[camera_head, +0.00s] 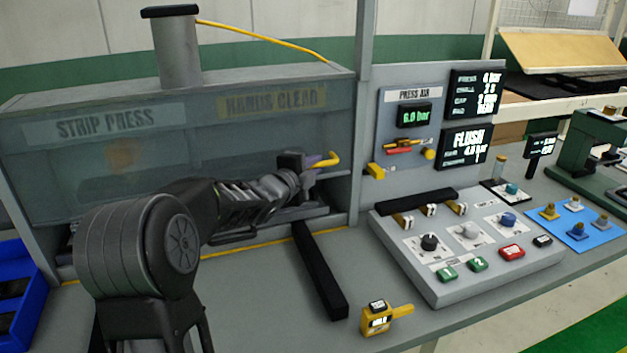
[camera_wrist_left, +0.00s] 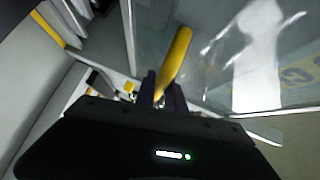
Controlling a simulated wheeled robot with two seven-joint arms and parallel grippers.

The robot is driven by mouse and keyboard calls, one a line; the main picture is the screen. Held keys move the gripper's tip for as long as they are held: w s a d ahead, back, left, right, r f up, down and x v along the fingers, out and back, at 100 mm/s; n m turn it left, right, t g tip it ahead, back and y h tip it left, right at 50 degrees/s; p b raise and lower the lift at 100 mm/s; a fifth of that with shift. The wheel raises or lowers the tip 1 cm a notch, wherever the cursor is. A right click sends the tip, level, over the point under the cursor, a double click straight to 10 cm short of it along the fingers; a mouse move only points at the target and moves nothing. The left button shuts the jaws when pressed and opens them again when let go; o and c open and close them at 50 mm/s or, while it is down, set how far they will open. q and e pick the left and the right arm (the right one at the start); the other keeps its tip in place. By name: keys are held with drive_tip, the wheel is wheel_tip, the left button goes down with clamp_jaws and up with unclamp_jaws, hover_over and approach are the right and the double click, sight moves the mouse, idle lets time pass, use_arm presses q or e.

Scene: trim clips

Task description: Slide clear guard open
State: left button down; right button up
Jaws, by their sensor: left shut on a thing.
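The clear guard (camera_head: 120,170) covers the front of the strip press in the head view, with the words "STRIP PRESS" and "HANDS CLEAR" showing on or through it. It also shows as a glassy panel in the left wrist view (camera_wrist_left: 225,60). A yellow handle (camera_head: 328,160) stands at the guard's right end. My left gripper (camera_head: 310,165) is shut on this handle; in the left wrist view the yellow handle (camera_wrist_left: 176,58) rises from between the fingers (camera_wrist_left: 162,90). My right gripper is not in view.
A black bar (camera_head: 318,270) lies on the bench below the gripper. A control box (camera_head: 465,245) with knobs and buttons stands to the right, below a "PRESS AIR" panel (camera_head: 408,135). A yellow gauge-like device (camera_head: 380,318) sits at the front edge. A blue bin (camera_head: 22,290) is at far left.

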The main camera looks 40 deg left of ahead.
sight(313, 131)
use_arm(q)
wheel_tip(313, 131, up, 9)
drive_tip(key=p, duration=0.4)
drive_tip(key=c, duration=1.4)
unclamp_jaws()
drive_tip(key=shift+f, duration=0.1)
drive_tip(key=shift+s, duration=0.1)
drive_tip(key=shift+s, duration=0.3)
drive_tip(key=b+v, duration=0.1)
drive_tip(key=v, duration=0.6)
drive_tip(key=shift+b, duration=0.4)
